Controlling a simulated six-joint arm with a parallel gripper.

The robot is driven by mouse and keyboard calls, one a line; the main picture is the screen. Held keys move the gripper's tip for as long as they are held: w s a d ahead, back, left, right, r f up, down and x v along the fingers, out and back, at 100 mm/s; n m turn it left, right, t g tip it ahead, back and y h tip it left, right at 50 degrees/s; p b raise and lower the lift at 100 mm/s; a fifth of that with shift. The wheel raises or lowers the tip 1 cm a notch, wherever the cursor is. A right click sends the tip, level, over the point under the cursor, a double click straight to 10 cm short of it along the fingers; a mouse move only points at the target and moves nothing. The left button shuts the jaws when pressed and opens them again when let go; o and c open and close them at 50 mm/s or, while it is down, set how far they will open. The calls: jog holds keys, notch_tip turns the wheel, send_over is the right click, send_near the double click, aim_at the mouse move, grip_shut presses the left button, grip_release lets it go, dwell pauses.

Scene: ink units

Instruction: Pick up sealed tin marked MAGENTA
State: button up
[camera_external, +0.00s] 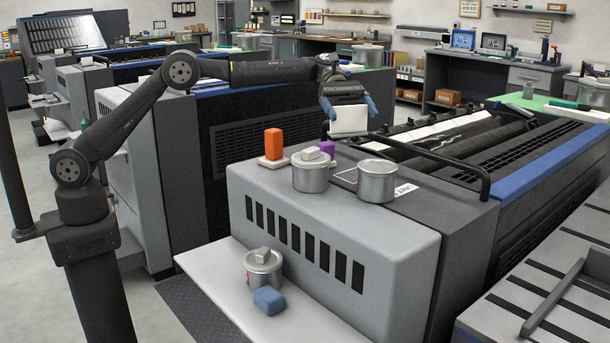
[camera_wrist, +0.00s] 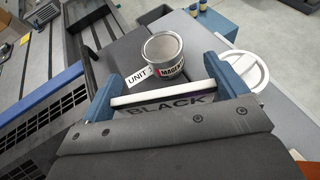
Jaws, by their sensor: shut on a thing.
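The tin whose label starts "MAGE" (camera_wrist: 164,56) stands upright on a dark surface in the wrist view, beyond my fingers; the rest of the label is hidden. It appears to be the grey metal tin (camera_external: 377,183) on the press top in the external view, beside a white card. My gripper (camera_external: 349,110) hangs above and behind the tins, apart from them. Its blue fingers (camera_wrist: 162,92) are shut on a flat white thing (camera_external: 349,120) with the word BLACK on its face in the wrist view.
A third tin (camera_external: 263,272) and a blue block (camera_external: 269,300) are on the lower shelf. A dark rail (camera_external: 440,157) is at right.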

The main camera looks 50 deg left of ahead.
send_over(349, 173)
notch_tip(349, 173, down, 10)
jog(key=shift+r, duration=0.1)
dwell(0.3)
jog(key=o, duration=0.7)
jog(key=shift+a+r, duration=0.15)
jog(key=shift+a, duration=0.05)
jog(key=v, duration=1.1)
jog(key=shift+w+a, duration=0.1)
jog(key=shift+w, duration=0.05)
